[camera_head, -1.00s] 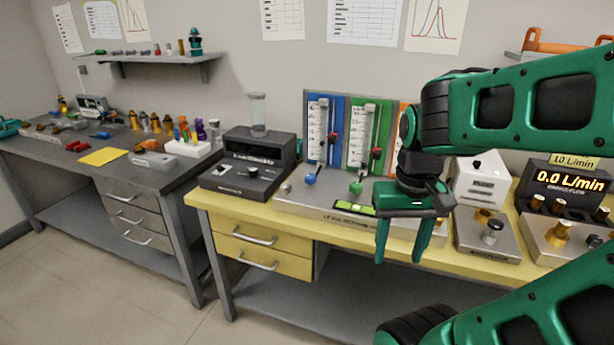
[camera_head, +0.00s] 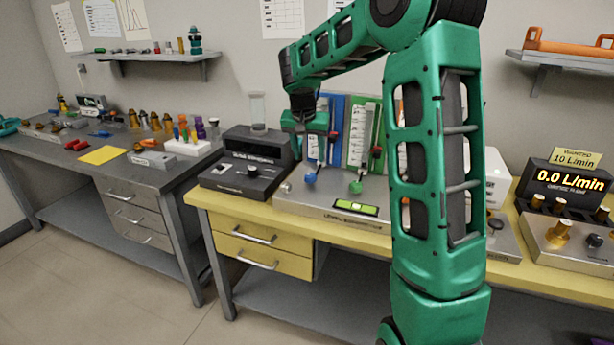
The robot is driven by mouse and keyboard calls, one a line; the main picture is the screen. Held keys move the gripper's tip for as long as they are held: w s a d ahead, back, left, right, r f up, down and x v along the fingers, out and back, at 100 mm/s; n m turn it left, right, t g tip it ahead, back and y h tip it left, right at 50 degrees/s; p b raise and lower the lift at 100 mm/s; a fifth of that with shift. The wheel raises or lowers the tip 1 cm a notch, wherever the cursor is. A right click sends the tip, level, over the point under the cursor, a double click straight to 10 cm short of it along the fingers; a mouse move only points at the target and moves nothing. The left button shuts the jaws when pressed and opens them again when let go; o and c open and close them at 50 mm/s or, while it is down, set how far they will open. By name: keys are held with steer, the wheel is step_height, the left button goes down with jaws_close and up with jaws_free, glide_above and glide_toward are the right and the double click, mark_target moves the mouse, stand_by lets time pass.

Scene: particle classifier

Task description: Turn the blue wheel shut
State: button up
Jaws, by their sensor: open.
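The blue wheel (camera_head: 310,179) is a small round knob low on the front of the level manometer unit (camera_head: 290,201), left of a similar green wheel (camera_head: 356,187). It is in plain view in the head camera. My gripper (camera_head: 305,146) is above the blue wheel in the picture, in front of the blue panel (camera_head: 324,109). It is apart from the wheel, open, with nothing seen between its fingers. The fingertips are small and partly hard to make out.
A dark instrument box (camera_head: 243,180) with a clear cylinder stands just left of the unit. A flow display (camera_head: 567,182) reading 0.0 L/min and brass fittings stand at the right on the yellow bench (camera_head: 212,202). My arm hides the bench's middle right.

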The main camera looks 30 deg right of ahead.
mark_target(310, 175)
steer(key=x, duration=0.7)
steer(key=w+x, duration=0.1)
steer(key=x, duration=0.3)
steer(key=shift+s, duration=0.1)
steer(key=c, duration=1)
steer(key=shift+a, duration=0.15)
steer(key=shift+c, duration=0.2)
